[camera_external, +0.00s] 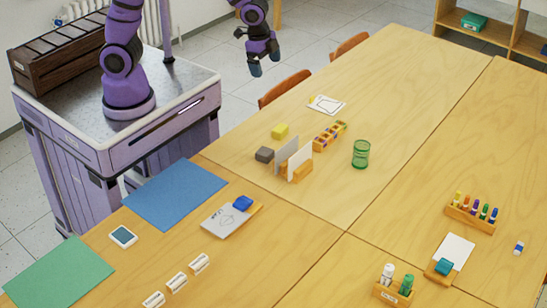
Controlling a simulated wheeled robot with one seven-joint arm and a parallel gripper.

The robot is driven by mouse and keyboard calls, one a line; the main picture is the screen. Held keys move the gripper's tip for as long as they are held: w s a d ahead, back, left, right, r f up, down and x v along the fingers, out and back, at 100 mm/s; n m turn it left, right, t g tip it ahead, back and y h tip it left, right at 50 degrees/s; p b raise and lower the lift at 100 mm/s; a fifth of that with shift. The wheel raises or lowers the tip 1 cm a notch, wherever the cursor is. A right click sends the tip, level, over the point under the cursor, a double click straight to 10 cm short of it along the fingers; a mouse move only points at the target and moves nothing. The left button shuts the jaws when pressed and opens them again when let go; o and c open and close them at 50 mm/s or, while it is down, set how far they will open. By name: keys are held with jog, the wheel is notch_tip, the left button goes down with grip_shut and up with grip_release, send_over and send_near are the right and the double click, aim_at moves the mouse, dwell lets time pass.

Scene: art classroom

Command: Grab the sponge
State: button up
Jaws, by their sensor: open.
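My gripper (264,62) is open and empty in the air at the top, beyond the table's far left edge. No block is plainly marked as a sponge. A small yellow block (279,131), sponge-like in shape, lies on the wooden table (400,100), below and to the right of my gripper and well apart from it. A dark grey block (264,155) lies near it. A blue block (242,202) sits on the edge of a drawing sheet, and a teal block (444,267) sits by a white card.
Upright cards in a wooden holder (301,170), a box of colours (329,137) and a green mesh cup (360,154) stand near the yellow block. Chairs (284,88) line the far left edge. Marker racks (471,212) stand at right. The table's upper middle is clear.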

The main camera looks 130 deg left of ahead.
jog(key=s+a+f+g, duration=0.1)
jog(key=s+a+f, duration=0.1)
jog(key=a+f, duration=0.85)
jog(key=h, duration=0.1)
send_near(280, 127)
jog(key=shift+a+n+g, duration=0.15)
jog(key=shift+n+g, duration=0.15)
notch_tip(280, 127, down, 6)
jog(key=shift+r, duration=0.15)
jog(key=shift+w+f, duration=0.15)
jog(key=shift+f, duration=1.2)
jog(key=shift+w+f, duration=0.15)
jog(key=shift+f, duration=1.2)
jog(key=c, duration=1)
